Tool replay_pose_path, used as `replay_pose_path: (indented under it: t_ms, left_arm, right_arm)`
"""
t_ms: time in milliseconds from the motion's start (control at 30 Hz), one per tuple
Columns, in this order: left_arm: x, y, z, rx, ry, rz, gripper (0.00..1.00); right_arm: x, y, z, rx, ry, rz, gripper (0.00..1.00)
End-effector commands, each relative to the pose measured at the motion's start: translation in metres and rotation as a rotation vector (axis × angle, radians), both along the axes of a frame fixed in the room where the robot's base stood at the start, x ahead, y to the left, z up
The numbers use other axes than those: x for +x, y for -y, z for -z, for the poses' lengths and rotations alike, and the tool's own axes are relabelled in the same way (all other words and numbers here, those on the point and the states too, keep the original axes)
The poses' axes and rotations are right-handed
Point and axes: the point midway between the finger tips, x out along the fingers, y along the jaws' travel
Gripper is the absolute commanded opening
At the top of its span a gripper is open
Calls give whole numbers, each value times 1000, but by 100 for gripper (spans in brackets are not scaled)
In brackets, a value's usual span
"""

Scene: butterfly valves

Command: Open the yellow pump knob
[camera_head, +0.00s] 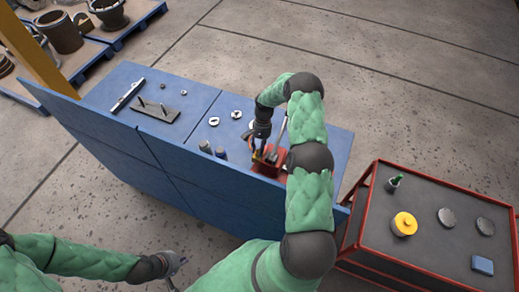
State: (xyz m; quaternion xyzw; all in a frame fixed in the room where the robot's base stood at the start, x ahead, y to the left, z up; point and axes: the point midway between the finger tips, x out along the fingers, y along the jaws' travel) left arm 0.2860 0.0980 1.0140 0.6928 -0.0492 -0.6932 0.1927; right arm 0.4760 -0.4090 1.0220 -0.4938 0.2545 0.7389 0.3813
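A small yellow part (256,154), which may be the pump knob, shows on a red device (268,168) on the blue workbench (205,95). A grey lever-like piece (278,138) rises beside it. My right gripper (258,144) points down at the yellow part, at or very near it. The fingers partly hide the yellow part, and I cannot tell whether they touch it or are closed. My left gripper (177,264) hangs low in front of the bench, away from the device. Its fingers are too small to read.
A red-framed cart (450,205) at the right carries a yellow round object (404,223), dark discs and a blue block (482,265). Metal parts and two dark cylinders (205,146) lie or stand on the bench. A raised blue panel (120,150) runs along its near side.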

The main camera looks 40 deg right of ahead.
Motion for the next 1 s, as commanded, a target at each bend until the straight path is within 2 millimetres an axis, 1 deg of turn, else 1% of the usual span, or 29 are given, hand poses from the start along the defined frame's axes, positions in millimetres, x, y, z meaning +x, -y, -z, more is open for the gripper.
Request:
replay_pose_path:
  t_ms: [333,467,567,800,1000]
  left_arm:
    - [0,0,0,0,0,0,0]
    - [0,0,0,0,0,0,0]
    - [0,0,0,0,0,0,0]
    - [0,0,0,0,0,0,0]
    - [0,0,0,0,0,0,0]
  right_arm:
    - [1,0,-1,1,1,2,39]
    - [3,2,-7,-1,2,2,39]
    - [6,7,-20,-2,4,2,39]
    - [17,21,-64,-3,5,2,39]
    - [25,31,-94,-1,3,1,39]
